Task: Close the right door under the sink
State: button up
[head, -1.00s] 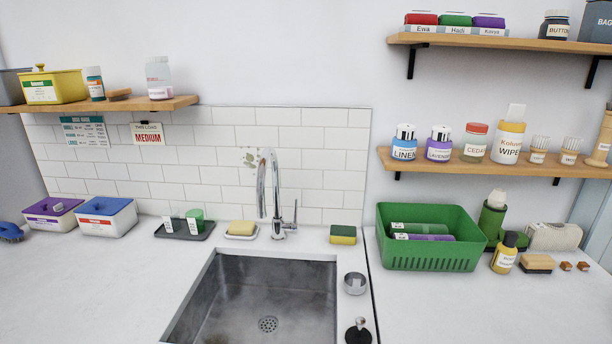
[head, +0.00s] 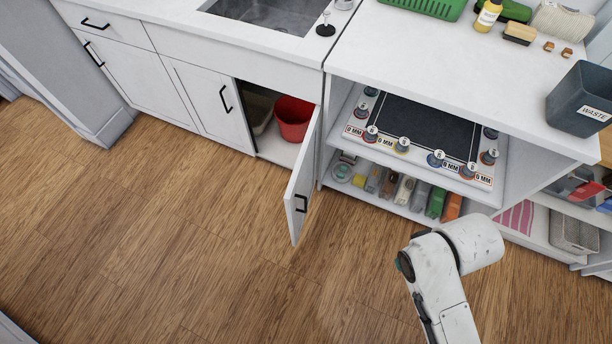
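The right door under the sink (head: 302,180) stands open, swung out from its right-hand edge into the room. The left door under the sink (head: 212,103) is shut. Part of the sink (head: 265,14) shows at the top. My white arm is at the lower right, apart from the open door. My gripper is not in view.
Wooden floor (head: 170,240) is clear in front of the cabinets. Right of the open door, open shelves hold a dark mat board (head: 425,128) and several small items. A dark waste bin (head: 580,98) stands on the counter at right.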

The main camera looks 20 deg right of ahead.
aim_at(297, 195)
jog(key=l+u, duration=0.15)
jog(key=l, duration=0.25)
jog(key=k+l+u, duration=0.2)
jog(key=l, duration=0.2)
jog(key=l+u, duration=0.15)
jog(key=l, duration=0.25)
jog(key=i+l+u, duration=0.2)
jog(key=l+u, duration=0.25)
jog(key=i+l, duration=0.05)
jog(key=l, duration=0.05)
